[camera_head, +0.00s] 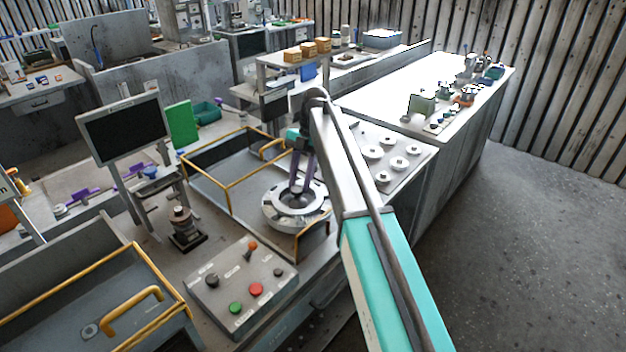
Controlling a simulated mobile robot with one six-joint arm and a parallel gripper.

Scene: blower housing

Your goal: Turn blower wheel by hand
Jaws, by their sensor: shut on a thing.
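The blower wheel looks to be part of the round, pale grey ring-shaped housing (283,217) on the bench at the centre of the head view. My gripper (301,189) points down into the middle of this ring from above. Its purple fingers are shut on the blower wheel inside the ring. The fingertips and the exact contact are too small to see clearly. My arm comes in from the lower right and hides part of the bench behind it.
A control box (241,287) with red, green and orange controls stands in front. A yellow-railed tray (231,186) lies behind left of the ring. A monitor (124,129) stands at the left. A plate with several round discs (392,157) lies at the right. Open floor is at the right.

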